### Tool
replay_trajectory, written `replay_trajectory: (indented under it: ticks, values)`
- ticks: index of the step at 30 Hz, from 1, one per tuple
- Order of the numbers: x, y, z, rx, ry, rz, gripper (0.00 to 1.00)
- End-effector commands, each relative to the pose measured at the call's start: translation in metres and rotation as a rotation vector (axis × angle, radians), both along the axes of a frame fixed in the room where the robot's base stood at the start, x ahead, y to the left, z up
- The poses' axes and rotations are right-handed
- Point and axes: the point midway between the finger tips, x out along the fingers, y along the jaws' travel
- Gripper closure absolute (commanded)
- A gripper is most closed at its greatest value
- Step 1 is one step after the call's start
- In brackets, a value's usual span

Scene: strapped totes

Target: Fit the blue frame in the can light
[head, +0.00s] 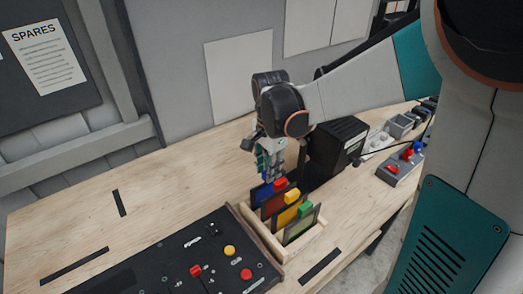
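The blue frame (262,192) stands at the far end of a wooden rack, with only part of its blue sheet showing. My gripper (270,172) points down right over it. The fingers overlap the blue frame's top edge, and its tab is hidden. I cannot tell whether the fingers are shut on it. A black box-shaped housing (338,146) with a small label stands on the bench just right of my gripper. It may be the can light, but its opening is not clear from here.
The wooden rack (284,256) also holds frames with red (281,184), yellow (292,196) and green (305,209) tabs. A black control panel (180,265) lies front left.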

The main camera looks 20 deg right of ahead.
Motion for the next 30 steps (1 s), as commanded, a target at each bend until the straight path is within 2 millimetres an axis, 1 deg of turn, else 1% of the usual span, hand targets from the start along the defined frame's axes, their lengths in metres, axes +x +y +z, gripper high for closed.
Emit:
replay_trajectory:
  ticks: [1, 6, 12, 15, 21, 29, 30]
  values:
    - [0.0, 0.0, -0.012, 0.0, 0.0, 0.0, 0.72]
    - [0.0, 0.0, -0.043, 0.0, -0.001, 0.001, 0.72]
    - [0.0, 0.0, -0.075, 0.0, -0.001, 0.001, 0.72]
    - [0.0, 0.0, -0.086, 0.0, -0.001, 0.001, 0.72]
    - [-0.001, 0.0, -0.096, 0.0, -0.001, 0.001, 0.72]
    - [0.0, 0.0, -0.096, 0.0, -0.001, 0.001, 0.72]
    - [0.0, 0.0, -0.096, 0.0, -0.001, 0.001, 0.74]
